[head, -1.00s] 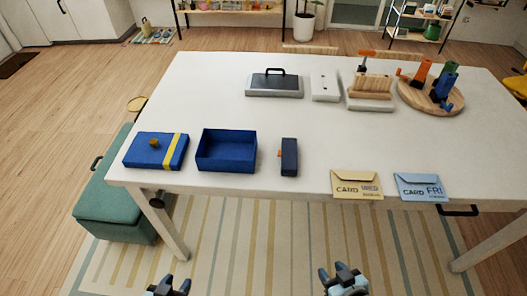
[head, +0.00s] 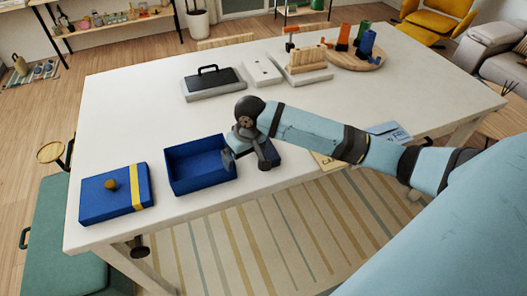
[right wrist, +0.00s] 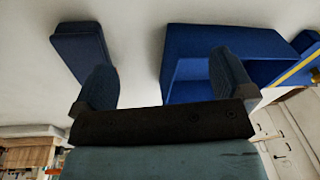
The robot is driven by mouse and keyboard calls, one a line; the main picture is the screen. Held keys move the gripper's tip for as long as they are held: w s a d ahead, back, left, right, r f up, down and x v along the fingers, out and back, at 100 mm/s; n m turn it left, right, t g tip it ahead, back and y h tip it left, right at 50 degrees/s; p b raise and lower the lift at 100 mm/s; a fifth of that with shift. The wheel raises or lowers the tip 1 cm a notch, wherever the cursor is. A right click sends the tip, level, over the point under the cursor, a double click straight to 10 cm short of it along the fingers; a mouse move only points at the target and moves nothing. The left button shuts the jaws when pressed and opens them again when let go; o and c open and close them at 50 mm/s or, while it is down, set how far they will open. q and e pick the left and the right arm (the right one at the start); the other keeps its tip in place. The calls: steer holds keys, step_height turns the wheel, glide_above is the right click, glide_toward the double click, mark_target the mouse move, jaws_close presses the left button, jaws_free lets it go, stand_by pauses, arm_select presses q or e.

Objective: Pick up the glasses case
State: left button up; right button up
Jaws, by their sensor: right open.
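The glasses case is a narrow dark navy case (head: 274,153) lying on the white table, to the right of the open blue box. My right arm covers part of it in the head view. In the right wrist view the case (right wrist: 80,50) lies at the upper left, outside and beyond the left finger. My right gripper (head: 247,161) is open and empty, over the table between the blue box and the case. My left gripper is out of view.
The open blue box (head: 202,181) is close beside my right gripper. A blue lid with a yellow band (head: 99,207) lies left of it. Two cards, partly hidden by my arm, lie to the right. The white table (head: 130,110) is clear at its left and middle.

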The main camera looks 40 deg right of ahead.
steer(key=w+d+r+m+g+h, duration=0.1)
steer(key=w+d+r+m, duration=0.2)
steer(key=w+d+r, duration=0.5)
steer(key=f, duration=0.3)
steer(key=s+d+f, duration=0.1)
steer(key=f, duration=0.2)
steer(key=s+f, duration=0.1)
steer(key=f, duration=0.2)
steer(key=shift+s+d+f, duration=0.15)
steer(key=shift+d+f, duration=0.05)
steer(key=shift+d, duration=0.05)
steer(key=f, duration=0.3)
steer(key=f+p, duration=0.1)
steer(key=f, duration=0.1)
steer(key=shift+s+d+f, duration=0.1)
steer(key=shift+s+d, duration=0.05)
steer(key=shift+d, duration=0.15)
steer(key=c, duration=1)
